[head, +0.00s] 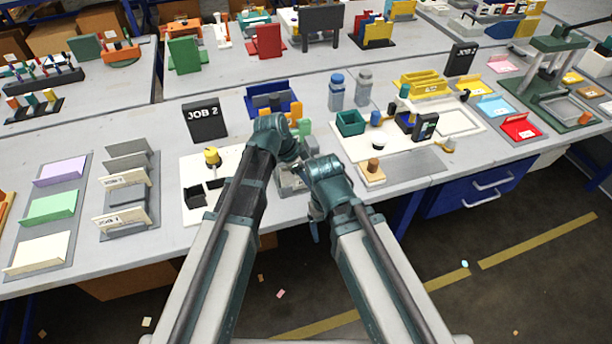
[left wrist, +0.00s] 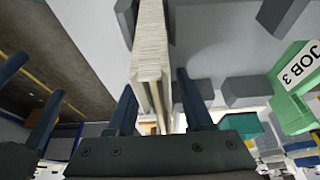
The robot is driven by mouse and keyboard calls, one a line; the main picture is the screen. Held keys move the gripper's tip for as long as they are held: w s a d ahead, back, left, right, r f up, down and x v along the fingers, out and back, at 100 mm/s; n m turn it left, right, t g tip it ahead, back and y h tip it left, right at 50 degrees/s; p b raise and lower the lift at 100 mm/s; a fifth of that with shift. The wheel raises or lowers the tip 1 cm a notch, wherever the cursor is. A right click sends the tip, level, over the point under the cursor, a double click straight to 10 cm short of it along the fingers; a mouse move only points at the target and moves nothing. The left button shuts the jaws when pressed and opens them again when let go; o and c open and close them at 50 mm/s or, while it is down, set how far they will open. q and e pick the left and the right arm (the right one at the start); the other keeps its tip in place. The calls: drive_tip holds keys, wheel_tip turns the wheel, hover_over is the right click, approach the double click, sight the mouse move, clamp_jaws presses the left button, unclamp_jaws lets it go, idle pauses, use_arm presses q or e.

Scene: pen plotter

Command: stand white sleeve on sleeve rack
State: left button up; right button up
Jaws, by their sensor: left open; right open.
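In the left wrist view a whitish, ribbed, narrow piece (left wrist: 150,62), which looks like the white sleeve seen end-on, reaches down between the fingers of my left gripper (left wrist: 157,92). The fingers are open, one on each side of it; I cannot tell whether they touch it. Grey blocks (left wrist: 246,91), possibly part of the sleeve rack, stand to the right, with a green JOB 3 sleeve (left wrist: 298,78). In the head view my left gripper (head: 291,160) is largely hidden by the arms. My right gripper (head: 315,215) is open near the table's front edge.
A black JOB 2 sign (head: 204,120) and a white board (head: 196,212) with a yellow knob stand left of my arms. A green bin (head: 350,123) and small tools stand right.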

use_arm(q)
drive_tip(key=shift+p+v, duration=0.75)
drive_tip(key=shift+v, duration=0.05)
drive_tip(key=p+v, duration=1)
drive_tip(key=shift+a+r, duration=0.15)
drive_tip(key=shift+r, duration=0.25)
drive_tip(key=shift+s+f, duration=0.1)
drive_tip(key=shift+s, duration=0.15)
drive_tip(key=s+a+f+n+g+y, duration=0.1)
drive_tip(key=s+n+y, duration=0.4)
drive_tip(key=s+n, duration=0.5)
drive_tip(key=s, duration=0.4)
drive_tip(key=shift+s+a+f+n+g+y, duration=0.2)
drive_tip(key=shift+s+a+n+g+y, duration=0.1)
drive_tip(key=shift+s+g, duration=0.1)
